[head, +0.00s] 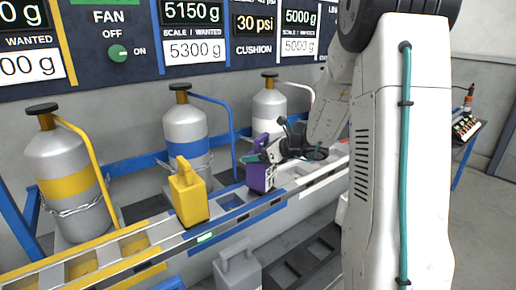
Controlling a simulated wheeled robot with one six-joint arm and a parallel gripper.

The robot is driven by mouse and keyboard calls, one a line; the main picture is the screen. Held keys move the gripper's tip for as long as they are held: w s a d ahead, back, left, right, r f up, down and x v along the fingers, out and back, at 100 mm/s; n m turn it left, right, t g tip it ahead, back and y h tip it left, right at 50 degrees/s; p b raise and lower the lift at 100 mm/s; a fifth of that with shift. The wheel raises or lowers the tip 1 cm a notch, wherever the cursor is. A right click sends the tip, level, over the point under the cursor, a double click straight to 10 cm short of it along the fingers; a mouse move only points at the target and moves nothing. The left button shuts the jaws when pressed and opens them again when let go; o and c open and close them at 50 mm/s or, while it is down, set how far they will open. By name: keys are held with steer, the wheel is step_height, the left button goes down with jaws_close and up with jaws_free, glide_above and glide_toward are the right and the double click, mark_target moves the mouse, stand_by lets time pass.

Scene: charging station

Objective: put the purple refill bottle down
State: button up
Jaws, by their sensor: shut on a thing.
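The purple refill bottle (261,178) is near the middle of the head view, upright, at the rail of coloured bays. My gripper (262,157) is shut on its upper part. The bottle's base is over or in the rail near the blue bay and the white bay; I cannot tell whether it touches. My arm comes in from the right and hides part of the rail's right end.
A yellow refill bottle (187,193) stands on the rail (142,243) to the left. Grey cylinders with yellow (70,186), blue (188,148) and white (268,112) bands stand behind. A grey bottle (238,270) is below in front. A blue bay (230,201) looks empty.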

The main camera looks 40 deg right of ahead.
stand_by(0.3)
steer(key=o, duration=2)
steer(key=shift+f, duration=0.1)
steer(key=shift+c, duration=0.2)
